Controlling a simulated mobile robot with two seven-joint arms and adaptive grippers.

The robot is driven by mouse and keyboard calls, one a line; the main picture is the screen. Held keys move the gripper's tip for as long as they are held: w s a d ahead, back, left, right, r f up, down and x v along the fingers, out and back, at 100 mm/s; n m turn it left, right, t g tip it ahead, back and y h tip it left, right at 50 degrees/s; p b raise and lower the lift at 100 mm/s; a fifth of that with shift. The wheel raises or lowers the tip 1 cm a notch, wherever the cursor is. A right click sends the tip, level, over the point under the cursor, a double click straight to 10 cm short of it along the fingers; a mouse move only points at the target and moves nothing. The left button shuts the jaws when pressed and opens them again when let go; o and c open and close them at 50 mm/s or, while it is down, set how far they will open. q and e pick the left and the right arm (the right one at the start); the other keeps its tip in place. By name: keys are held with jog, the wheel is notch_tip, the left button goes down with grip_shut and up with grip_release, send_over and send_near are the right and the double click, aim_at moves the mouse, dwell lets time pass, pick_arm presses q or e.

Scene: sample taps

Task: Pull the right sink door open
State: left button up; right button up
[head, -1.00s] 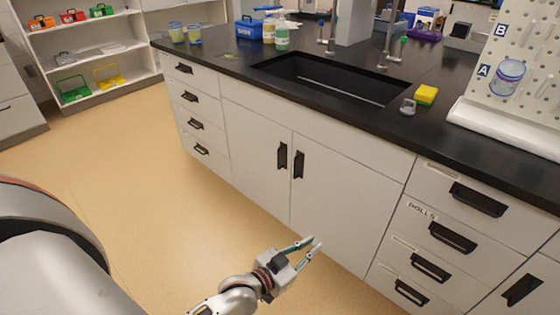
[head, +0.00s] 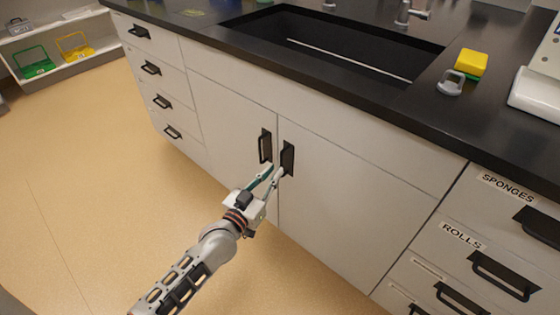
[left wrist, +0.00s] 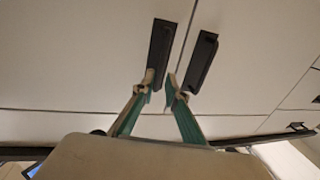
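The right sink door (head: 340,200) is a white panel, closed flush under the sink. Its black upright handle (head: 287,158) is near its left edge. My left gripper (head: 276,173) is at this handle's lower end in the head view, fingers apart with a narrow gap. The left wrist view shows the cabinet turned over, with the counter at the bottom. There the right door's handle (left wrist: 160,55) is the left one, and one fingertip of my left gripper (left wrist: 161,82) overlaps its end. Contact cannot be told. My right gripper is not in view.
The left sink door (head: 235,130) is closed, its handle (head: 265,146) close beside the right one. Drawers flank both doors. The black counter (head: 330,80) overhangs above, with a yellow sponge (head: 471,63) on it. Open floor (head: 100,200) lies in front.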

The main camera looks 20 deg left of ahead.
aim_at(281, 163)
pick_arm(q)
jog(key=w, duration=0.3)
jog(key=w+b, duration=0.1)
jog(key=w, duration=0.1)
jog(key=shift+d+f, duration=0.3)
jog(key=shift+d, duration=0.1)
jog(key=shift+w+r, duration=0.2)
grip_shut()
